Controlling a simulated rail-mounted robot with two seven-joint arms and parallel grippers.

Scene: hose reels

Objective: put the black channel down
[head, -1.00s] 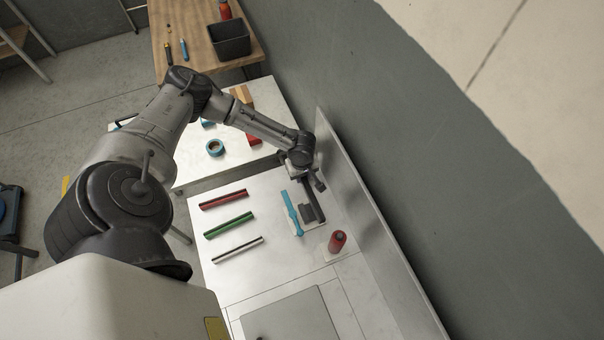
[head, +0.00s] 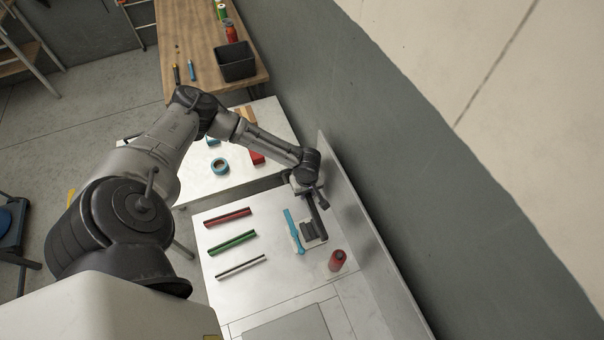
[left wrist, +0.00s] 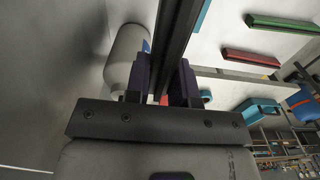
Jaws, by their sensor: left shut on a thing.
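My left gripper (head: 307,190) is above the white table near the upright metal panel. It is shut on the black channel (head: 319,217), which points down the picture beside a blue piece (head: 292,230) and dark blocks (head: 313,230) on a small pale plate. In the left wrist view the black channel (left wrist: 177,35) runs up between the two fingers (left wrist: 164,84). The head view does not show clearly whether the channel touches the table. My right gripper is not in view.
Red (head: 228,217), green (head: 231,242) and grey-black (head: 241,266) channels lie at the table's left. A red bottle (head: 337,260) stands near the metal panel (head: 352,215). Clear table lies between the channels and the blue piece. Blue tape (head: 220,166) lies on the farther table.

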